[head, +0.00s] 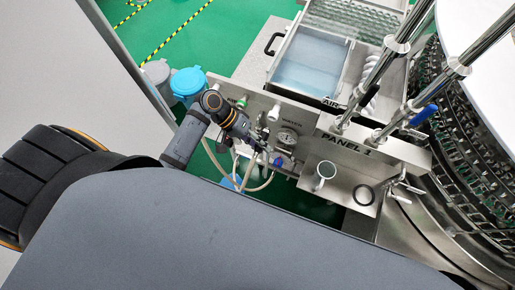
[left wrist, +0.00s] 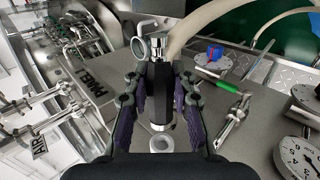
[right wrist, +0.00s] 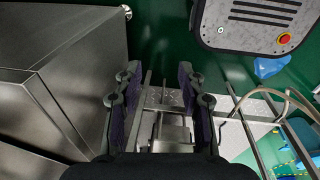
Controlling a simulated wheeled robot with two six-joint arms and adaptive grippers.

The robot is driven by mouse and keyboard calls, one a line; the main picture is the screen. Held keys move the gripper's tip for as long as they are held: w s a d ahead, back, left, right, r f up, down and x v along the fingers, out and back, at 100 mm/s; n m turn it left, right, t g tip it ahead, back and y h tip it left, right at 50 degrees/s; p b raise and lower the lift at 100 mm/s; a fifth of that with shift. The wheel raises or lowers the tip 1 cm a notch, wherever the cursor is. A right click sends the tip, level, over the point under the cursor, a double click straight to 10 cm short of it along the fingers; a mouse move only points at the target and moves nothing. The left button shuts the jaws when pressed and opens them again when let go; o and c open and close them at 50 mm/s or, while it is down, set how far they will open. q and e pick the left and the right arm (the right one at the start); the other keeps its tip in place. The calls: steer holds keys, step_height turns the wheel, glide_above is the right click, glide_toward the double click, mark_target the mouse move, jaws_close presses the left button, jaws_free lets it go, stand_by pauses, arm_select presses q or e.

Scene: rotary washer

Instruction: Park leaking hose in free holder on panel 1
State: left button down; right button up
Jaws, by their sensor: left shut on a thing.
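My left gripper (left wrist: 158,90) is shut on the black grip of a hose nozzle (left wrist: 156,98), with one finger on each side. The nozzle has a silver collar, and its beige hose (left wrist: 197,25) runs up and right in the left wrist view. A silver ring (left wrist: 139,48) shows left of the collar. In the head view my left gripper (head: 250,135) is over the left part of panel 1 (head: 382,150), its tips partly hidden among fittings. My right gripper (right wrist: 162,100) is open and empty.
A gauge (head: 287,138), valves and hanging hoses (head: 242,172) crowd the panel's left part. A green-handled valve (left wrist: 228,87) and dials (left wrist: 305,96) are right of the nozzle. Metal bars (right wrist: 245,125) lie near my right gripper, with a large steel cabinet (right wrist: 70,60) to the left.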

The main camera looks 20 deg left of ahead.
mark_target(264, 137)
arm_select(q)
steer(key=w+b, duration=0.1)
steer(key=w, duration=0.1)
steer(key=shift+w+f, duration=0.15)
steer(key=shift+w, duration=0.25)
steer(key=shift+w+b, duration=0.15)
steer(key=shift+b, duration=0.15)
steer(key=shift+w, duration=0.15)
arm_select(e)
steer(key=shift+w+a+f, duration=0.3)
steer(key=shift+a+f, duration=0.05)
steer(key=shift+f, duration=0.2)
steer(key=shift+w+a+f, duration=0.25)
steer(key=shift+a+f, duration=0.05)
steer(key=shift+f, duration=0.25)
arm_select(q)
steer(key=shift+r, duration=0.2)
arm_select(e)
steer(key=shift+d+r, duration=0.1)
arm_select(q)
steer(key=shift+p, duration=0.4)
arm_select(e)
steer(key=shift+r, duration=0.3)
steer(key=shift+r, duration=0.1)
arm_select(q)
steer(key=shift+p, duration=0.4)
arm_select(e)
steer(key=shift+r, duration=0.3)
